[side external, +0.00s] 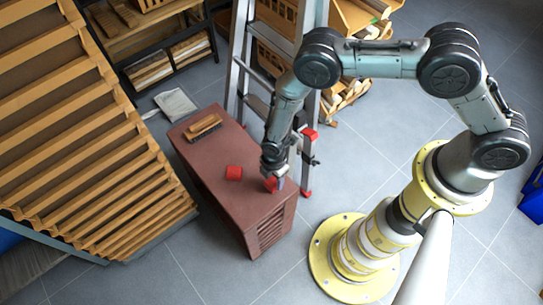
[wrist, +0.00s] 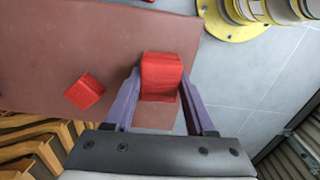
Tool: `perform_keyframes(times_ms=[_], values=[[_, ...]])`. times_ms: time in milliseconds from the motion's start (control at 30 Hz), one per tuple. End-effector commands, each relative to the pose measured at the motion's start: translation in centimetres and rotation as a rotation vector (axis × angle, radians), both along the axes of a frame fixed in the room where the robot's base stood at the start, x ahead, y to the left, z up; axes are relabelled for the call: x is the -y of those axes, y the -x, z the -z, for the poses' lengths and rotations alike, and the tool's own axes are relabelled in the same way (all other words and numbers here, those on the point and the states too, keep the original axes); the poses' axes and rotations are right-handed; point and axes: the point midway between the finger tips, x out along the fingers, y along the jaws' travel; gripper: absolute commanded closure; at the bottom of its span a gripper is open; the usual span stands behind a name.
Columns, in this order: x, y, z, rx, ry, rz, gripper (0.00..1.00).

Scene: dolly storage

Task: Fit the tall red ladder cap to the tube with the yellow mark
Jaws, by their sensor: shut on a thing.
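My gripper (side external: 275,181) points down over the right part of the brown-red cabinet top. In the wrist view my gripper's (wrist: 160,82) two purple fingers are closed on either side of a red cap (wrist: 161,70). The held cap also shows in the side view (side external: 270,185), partly hidden by the fingers. I cannot tell whether it touches the top. A second red cap (side external: 234,173) lies apart to its left, and shows in the wrist view (wrist: 84,92). The grey ladder (side external: 236,78) stands behind the cabinet. I cannot make out a yellow mark on its tubes.
The cabinet (side external: 215,205) also carries a wooden brush (side external: 203,128) at its far end. Red feet (side external: 306,193) of the ladder stand close to its right side. A slatted wooden structure (side external: 90,150) fills the left. Grey floor is clear in front.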

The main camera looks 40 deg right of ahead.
Motion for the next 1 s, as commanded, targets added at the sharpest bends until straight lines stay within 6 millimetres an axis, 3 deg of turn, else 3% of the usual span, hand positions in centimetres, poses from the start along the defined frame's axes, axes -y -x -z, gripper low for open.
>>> perform_keyframes(times_ms=[67, 167, 367, 667, 1000], values=[[0.5, 0.9, -0.3, 0.000, 0.000, -0.034, 1.00], [0.4, 0.7, -1.7, 0.005, -0.002, -0.091, 1.00], [-0.1, -2.4, -6.1, 0.008, -0.003, -0.176, 1.00], [1.1, -9.7, -16.2, 0.009, -0.003, -0.233, 1.00], [5.7, -16.1, -29.3, 0.010, -0.002, -0.240, 1.00]])
